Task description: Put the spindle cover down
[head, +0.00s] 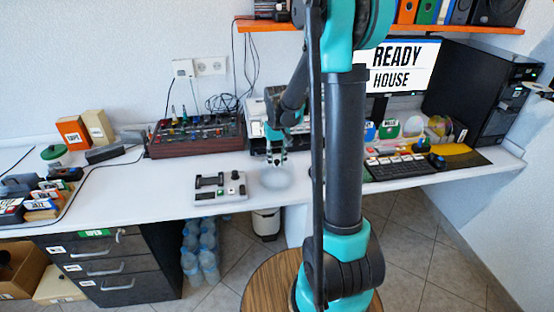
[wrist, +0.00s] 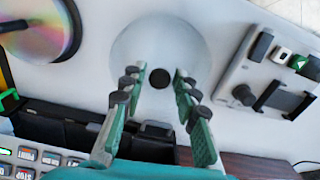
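The spindle cover is a pale, translucent round dome (head: 275,179) near the front edge of the white desk. It also shows in the wrist view (wrist: 135,45), with a round black knob (wrist: 158,78) at its middle. My gripper (head: 277,159) is directly over the cover. In the wrist view its two green fingers (wrist: 160,75) stand on either side of the knob, with a visible gap on both sides. My gripper is open and nothing is clamped in it. The cover appears to rest on the desk; its lower rim is hard to make out.
A grey device with buttons (head: 221,190) sits just left of the cover; it shows at right in the wrist view (wrist: 275,75). A shiny disc (wrist: 45,30) lies on the other side. A brown mixer box (head: 195,134) and keyboard (head: 398,167) are also on the desk.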

